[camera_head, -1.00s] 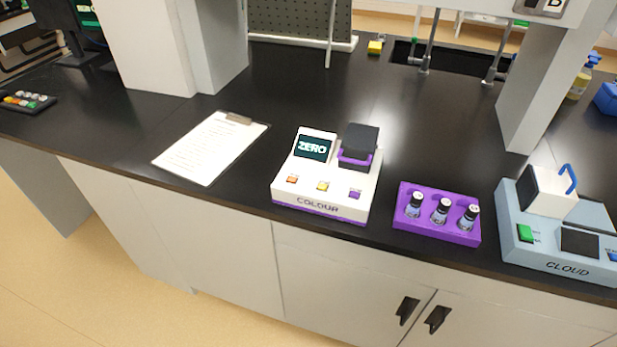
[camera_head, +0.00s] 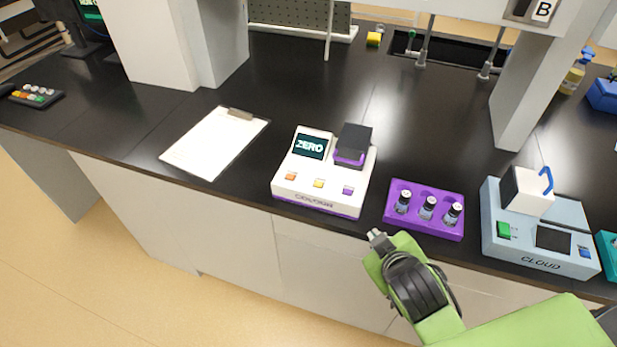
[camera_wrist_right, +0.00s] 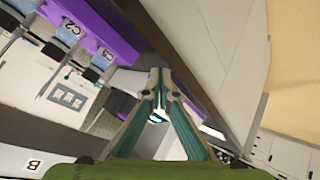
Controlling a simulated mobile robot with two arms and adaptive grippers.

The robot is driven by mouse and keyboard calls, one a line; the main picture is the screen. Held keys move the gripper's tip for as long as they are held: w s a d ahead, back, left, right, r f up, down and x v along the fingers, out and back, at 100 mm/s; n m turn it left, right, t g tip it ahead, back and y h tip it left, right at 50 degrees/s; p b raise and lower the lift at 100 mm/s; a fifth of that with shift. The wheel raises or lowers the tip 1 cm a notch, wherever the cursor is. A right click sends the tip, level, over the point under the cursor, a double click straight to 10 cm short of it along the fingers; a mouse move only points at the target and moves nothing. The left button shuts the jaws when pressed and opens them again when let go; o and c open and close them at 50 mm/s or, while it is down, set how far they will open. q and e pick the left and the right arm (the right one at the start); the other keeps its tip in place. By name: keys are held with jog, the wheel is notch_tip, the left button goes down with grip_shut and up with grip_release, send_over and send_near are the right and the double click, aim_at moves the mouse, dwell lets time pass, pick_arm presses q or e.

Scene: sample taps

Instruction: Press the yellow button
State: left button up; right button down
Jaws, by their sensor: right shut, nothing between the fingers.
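The yellow button (camera_head: 319,183) is the middle of three buttons on the front of the white COLOUR device (camera_head: 290,199), between an orange button (camera_head: 291,176) and a purple button (camera_head: 348,190). The device's screen (camera_head: 310,146) reads ZERO. My right gripper (camera_head: 377,236) is in front of the bench edge, below and to the right of the device, apart from the button. In the right wrist view its fingertips (camera_wrist_right: 159,72) are together with nothing between them. My left gripper is not in view.
A purple rack (camera_head: 433,231) with three vials stands right of the device, close to my right gripper. A blue-grey CLOUD device (camera_head: 487,222) is farther right. A clipboard (camera_head: 214,146) lies to the left. The bench behind the COLOUR device is clear.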

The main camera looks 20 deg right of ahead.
jog(key=w+a+r+n+t+y, duration=0.1)
jog(key=w+r+n+t, duration=0.4)
jog(key=r, duration=0.6)
jog(key=w+a+r+n+t, duration=0.1)
jog(key=w+r+n+t, duration=0.3)
jog(key=w+r, duration=0.55)
jog(key=s+a+r+n+g+y, duration=0.2)
jog(key=a+r+n+y, duration=0.55)
jog(key=n, duration=0.65)
jog(key=s+a+r+n+g+y, duration=0.2)
jog(key=a+r+n+g+y, duration=0.15)
jog(key=a+n+y, duration=0.85)
jog(key=w+d+f+n+g+h, duration=0.2)
jog(key=f+n+g+h, duration=0.1)
jog(key=f+n, duration=0.3)
jog(key=w+d+f+n+g+h, duration=0.1)
jog(key=f+n+g+h, duration=0.1)
jog(key=f+n+h, duration=0.3)
jog(key=w+d+f+n+h, duration=0.2)
jog(key=d+f, duration=0.4)
jog(key=d, duration=0.4)
jog(key=shift+w+d+h, duration=0.25)
jog(key=shift+w+h, duration=0.4)
jog(key=shift+h, duration=0.6)
